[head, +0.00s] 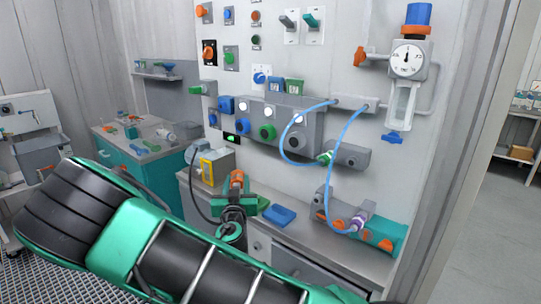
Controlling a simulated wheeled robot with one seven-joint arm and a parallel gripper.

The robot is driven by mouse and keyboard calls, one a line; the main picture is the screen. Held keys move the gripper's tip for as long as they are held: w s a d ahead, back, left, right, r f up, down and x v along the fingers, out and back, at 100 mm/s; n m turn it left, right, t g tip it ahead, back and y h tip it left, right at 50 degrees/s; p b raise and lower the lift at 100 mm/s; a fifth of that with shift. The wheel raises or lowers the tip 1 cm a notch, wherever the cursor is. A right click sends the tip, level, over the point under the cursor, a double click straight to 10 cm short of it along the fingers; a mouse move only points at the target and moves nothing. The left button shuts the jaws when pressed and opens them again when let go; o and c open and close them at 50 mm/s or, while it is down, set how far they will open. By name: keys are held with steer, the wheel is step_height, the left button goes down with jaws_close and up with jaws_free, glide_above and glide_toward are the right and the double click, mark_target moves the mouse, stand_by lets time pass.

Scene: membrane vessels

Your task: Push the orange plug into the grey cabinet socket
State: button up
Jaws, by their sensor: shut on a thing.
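The orange plug (237,178) shows upright at the tip of my gripper (236,192), above the grey bench. My gripper is shut on it, and the fingers hide its lower part. A small grey cabinet (216,166) with a yellow-framed front stands on the bench just left of and behind the plug. The plug looks apart from it, but the depth between them is hard to judge. I cannot make out a socket opening on the cabinet. A dark cable (191,196) curves from beside the cabinet down towards my gripper.
A blue tray (278,215) lies on the bench right of my gripper. Blue hoses (331,185) hang from the wall panel to fittings at the right. A teal workbench (160,165) with loose parts stands at the left. Some bench surface right of the tray is clear.

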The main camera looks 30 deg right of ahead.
steer(key=s+d+r+m+g+h, duration=0.8)
steer(key=r+g, duration=0.2)
steer(key=r, duration=0.1)
steer(key=shift+d+r, duration=0.35)
steer(key=shift+x, duration=2.9)
steer(key=shift+s, duration=0.15)
steer(key=shift+d, duration=0.45)
